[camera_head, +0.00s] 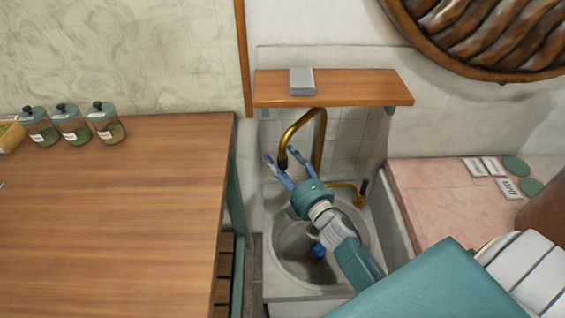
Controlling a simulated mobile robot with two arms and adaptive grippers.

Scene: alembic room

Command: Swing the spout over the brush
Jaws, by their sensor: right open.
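The brass spout (320,124) rises behind the sink and arches to the left under the wooden shelf. Its dark tip hangs down at the left end of the arch. My right gripper (281,157) is open, with one finger on each side of the spout's tip as seen from here. I cannot tell whether a finger touches it. A small blue thing, which looks like the brush (318,250), lies in the sink bowl, partly hidden by my right wrist. My left gripper is not in view.
The stone sink (288,259) stands between a wooden table (110,220) and a pink-topped counter (430,185). A shelf (350,88) bearing a grey block (301,81) hangs above the spout. A brass side fitting (358,195) is right of my gripper.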

